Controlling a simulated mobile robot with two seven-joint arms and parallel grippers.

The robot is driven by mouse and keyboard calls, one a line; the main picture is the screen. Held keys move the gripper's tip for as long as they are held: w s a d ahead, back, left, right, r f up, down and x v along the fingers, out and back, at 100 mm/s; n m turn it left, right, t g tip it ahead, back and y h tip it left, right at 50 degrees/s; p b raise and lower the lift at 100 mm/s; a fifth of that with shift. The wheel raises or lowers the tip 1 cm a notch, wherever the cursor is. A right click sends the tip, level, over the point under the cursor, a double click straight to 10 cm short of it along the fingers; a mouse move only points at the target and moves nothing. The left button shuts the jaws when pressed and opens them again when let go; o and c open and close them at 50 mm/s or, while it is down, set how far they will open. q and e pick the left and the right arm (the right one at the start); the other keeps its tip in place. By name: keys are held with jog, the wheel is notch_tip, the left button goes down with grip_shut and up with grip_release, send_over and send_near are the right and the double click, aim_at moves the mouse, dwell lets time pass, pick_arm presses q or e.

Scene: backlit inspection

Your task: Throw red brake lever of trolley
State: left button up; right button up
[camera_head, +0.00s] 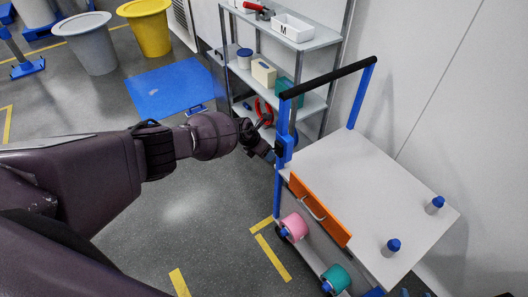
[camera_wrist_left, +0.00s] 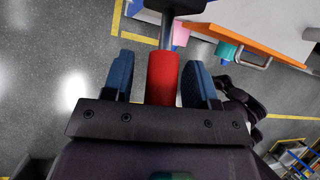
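The trolley (camera_head: 345,190) has a pale top, blue posts and a black push bar. The red brake lever (camera_wrist_left: 163,78) shows in the left wrist view as a red grip on a grey metal rod. My left gripper (camera_wrist_left: 158,78) has its blue fingers on either side of the red grip. A gap shows at the left finger; the right finger is very close, and I cannot tell if it touches. In the head view my left gripper (camera_head: 262,150) is beside the trolley's near-left blue post, and the lever is hidden there.
A shelf rack (camera_head: 300,40) stands behind. A blue mat (camera_head: 168,88) lies on the floor. The floor left of the trolley is clear.

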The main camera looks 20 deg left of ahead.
pick_arm(q)
jog(key=shift+r, duration=0.1)
jog(key=shift+s+a+r+p, duration=0.1)
jog(key=shift+a+r+p, duration=0.05)
jog(key=shift+r+p, duration=0.35)
jog(key=p+v, duration=0.3)
jog(key=v, duration=0.6)
jog(key=shift+s+a+r, duration=0.15)
jog(key=shift+s+a, duration=0.05)
pick_arm(e)
jog(key=shift+s+r, duration=0.25)
jog(key=shift+r, duration=0.3)
jog(key=shift+s+r, duration=0.25)
jog(key=shift+r, duration=0.3)
pick_arm(q)
jog(key=shift+w, duration=0.1)
